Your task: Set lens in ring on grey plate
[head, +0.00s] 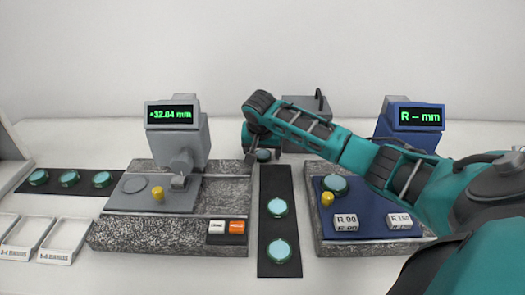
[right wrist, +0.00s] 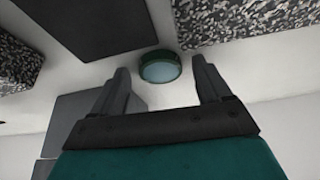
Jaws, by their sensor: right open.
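The grey plate (head: 180,200) lies on the left granite base, with a flat round ring (head: 134,185) at its left. No lens shows in that ring. My right gripper (head: 263,154) is open and points down behind the far end of the middle black mat. In the right wrist view, a green-rimmed lens (right wrist: 160,68) lies on the white table, beyond and between the open fingers (right wrist: 165,85), apart from them. Two other lenses, a far one (head: 277,208) and a near one (head: 280,251), lie on the middle mat. My left gripper is out of view.
The middle black mat (head: 272,181) runs between two granite bases. The blue plate (head: 375,208) on the right holds a lens (head: 335,184). The left mat (head: 85,182) carries three lenses. The left gauge head (head: 187,145) stands over the grey plate's back. White trays (head: 60,257) stand at left.

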